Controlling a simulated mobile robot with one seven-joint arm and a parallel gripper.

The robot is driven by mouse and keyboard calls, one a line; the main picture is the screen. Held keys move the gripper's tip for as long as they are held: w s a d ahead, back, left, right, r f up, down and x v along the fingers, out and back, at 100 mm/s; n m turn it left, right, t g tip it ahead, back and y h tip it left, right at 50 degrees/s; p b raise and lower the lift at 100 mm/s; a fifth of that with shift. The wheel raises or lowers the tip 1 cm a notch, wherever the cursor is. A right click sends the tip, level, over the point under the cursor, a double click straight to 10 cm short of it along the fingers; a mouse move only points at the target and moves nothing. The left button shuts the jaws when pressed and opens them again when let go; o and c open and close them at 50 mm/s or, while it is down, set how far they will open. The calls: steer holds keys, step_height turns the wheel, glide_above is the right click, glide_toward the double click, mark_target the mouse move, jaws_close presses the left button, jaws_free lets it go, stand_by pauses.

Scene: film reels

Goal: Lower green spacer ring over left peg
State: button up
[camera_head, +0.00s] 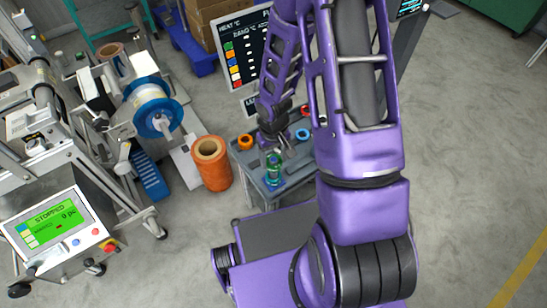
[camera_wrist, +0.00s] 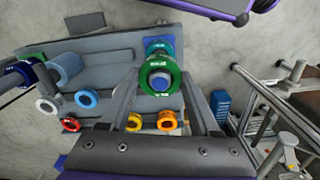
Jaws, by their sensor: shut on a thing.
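The green spacer ring (camera_wrist: 158,66) is held between the fingertips of my gripper (camera_wrist: 162,84) in the wrist view. A blue-grey peg top (camera_wrist: 160,82) shows through its hole, so the ring is lined up with or around the peg. I cannot tell how far down it sits. Blue pieces (camera_wrist: 160,43) show just beyond the green ring, on the same stand. In the head view the green ring (camera_head: 274,158) is at the small grey table's left side, under my gripper (camera_head: 271,150), with blue-green pieces below it.
Another blue-grey cylinder (camera_wrist: 67,64) stands apart on the table. A large orange roll (camera_head: 210,160) stands left of the table.

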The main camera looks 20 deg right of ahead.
steer(key=shift+f, duration=0.2)
steer(key=shift+f+b, duration=0.85)
steer(key=shift+b, duration=0.15)
steer(key=o, duration=1.5)
steer(key=shift+r, duration=0.1)
step_height(320, 180, up, 17)
steer(key=p, duration=0.5)
steer(key=shift+r, duration=0.1)
